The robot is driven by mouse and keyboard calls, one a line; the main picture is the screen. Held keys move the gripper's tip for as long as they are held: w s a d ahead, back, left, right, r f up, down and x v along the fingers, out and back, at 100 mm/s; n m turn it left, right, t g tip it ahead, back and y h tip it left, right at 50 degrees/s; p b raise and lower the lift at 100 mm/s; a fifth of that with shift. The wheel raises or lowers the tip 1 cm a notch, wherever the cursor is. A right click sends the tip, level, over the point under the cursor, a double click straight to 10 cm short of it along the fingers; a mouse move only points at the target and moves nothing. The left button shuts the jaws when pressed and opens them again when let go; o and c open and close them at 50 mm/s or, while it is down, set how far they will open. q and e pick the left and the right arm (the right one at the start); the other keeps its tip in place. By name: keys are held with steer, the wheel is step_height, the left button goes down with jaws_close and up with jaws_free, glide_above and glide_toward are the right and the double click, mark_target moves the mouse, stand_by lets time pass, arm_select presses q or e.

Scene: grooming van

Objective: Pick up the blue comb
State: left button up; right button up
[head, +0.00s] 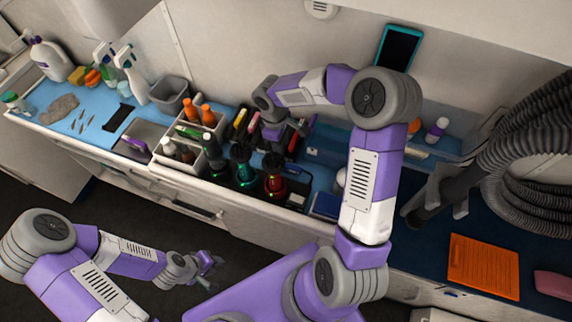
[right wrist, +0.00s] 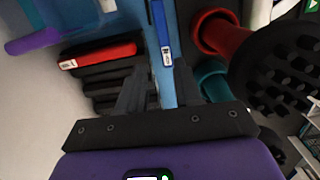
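A slim blue bar with a white label, likely the blue comb (right wrist: 162,28), shows at the top centre of the right wrist view. Its labelled end points toward the gap between my right gripper's fingers (right wrist: 160,72). These fingers are apart, and nothing is clearly held between them. In the head view my right gripper (head: 287,130) is low over the counter, among the tools behind the bottles. I cannot make out the comb there. My left gripper (head: 208,270) hangs over the dark floor, away from the counter, and looks open and empty.
A red-handled tool (right wrist: 100,55) lies left of the right fingers. A red cylinder (right wrist: 216,34) and a teal one (right wrist: 209,80) are close on the right.

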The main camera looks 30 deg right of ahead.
mark_target(286, 168)
steer(key=f, duration=0.4)
steer(key=s+f+b, duration=0.1)
steer(key=f, duration=0.3)
steer(key=d+f+b, duration=0.1)
steer(key=f, duration=0.2)
steer(key=shift+s+f, duration=0.4)
jaws_close()
steer(key=shift+r, duration=0.15)
